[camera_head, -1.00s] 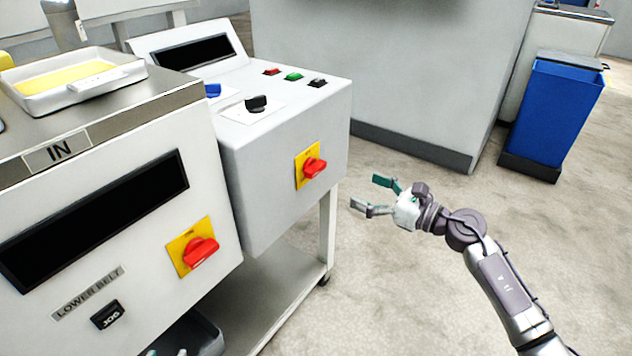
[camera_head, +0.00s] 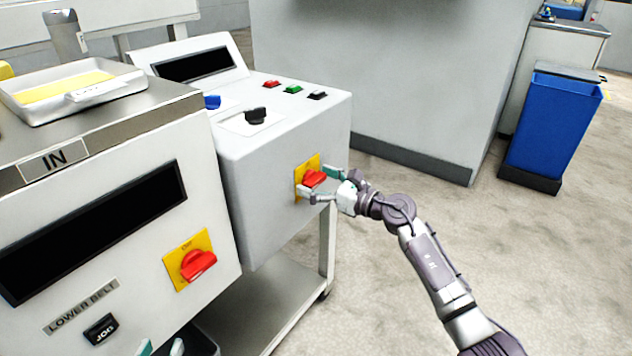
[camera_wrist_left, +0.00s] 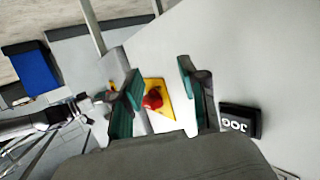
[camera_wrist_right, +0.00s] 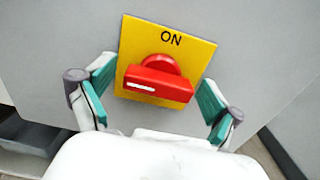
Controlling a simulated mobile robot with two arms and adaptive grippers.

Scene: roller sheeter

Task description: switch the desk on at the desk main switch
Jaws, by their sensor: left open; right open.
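My right gripper (camera_head: 321,184) is open at the switch. Its fingers (camera_wrist_right: 156,80) stand on either side of the handle, with visible gaps. My left gripper (camera_head: 160,348) is open and empty, low in front of the sheeter; its fingers (camera_wrist_left: 158,78) also show in the left wrist view.
A similar red switch (camera_head: 198,264) on a yellow plate is on the sheeter front, near the JOG button (camera_head: 101,329). The desk top (camera_head: 300,120) carries knobs and several buttons. A blue bin (camera_head: 550,125) stands back right. The floor right of the desk is clear.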

